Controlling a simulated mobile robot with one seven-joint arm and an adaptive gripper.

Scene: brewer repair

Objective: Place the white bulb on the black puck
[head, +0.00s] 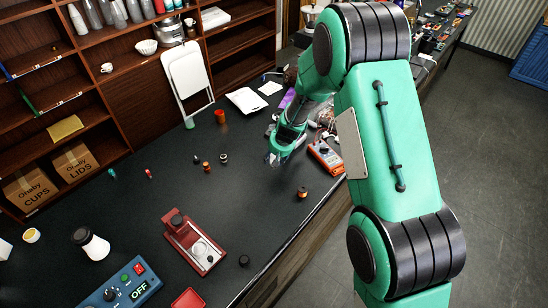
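A small dark piece with a pale top (224,158) stands left of my gripper. I cannot clearly identify the white bulb.
Small orange-and-black pieces stand at left (208,166) and near the front edge (302,192). An orange meter (326,156) lies right of my gripper. The red device (194,243) and a blue control box (120,288) are at lower left. The worktop's middle is mostly clear.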

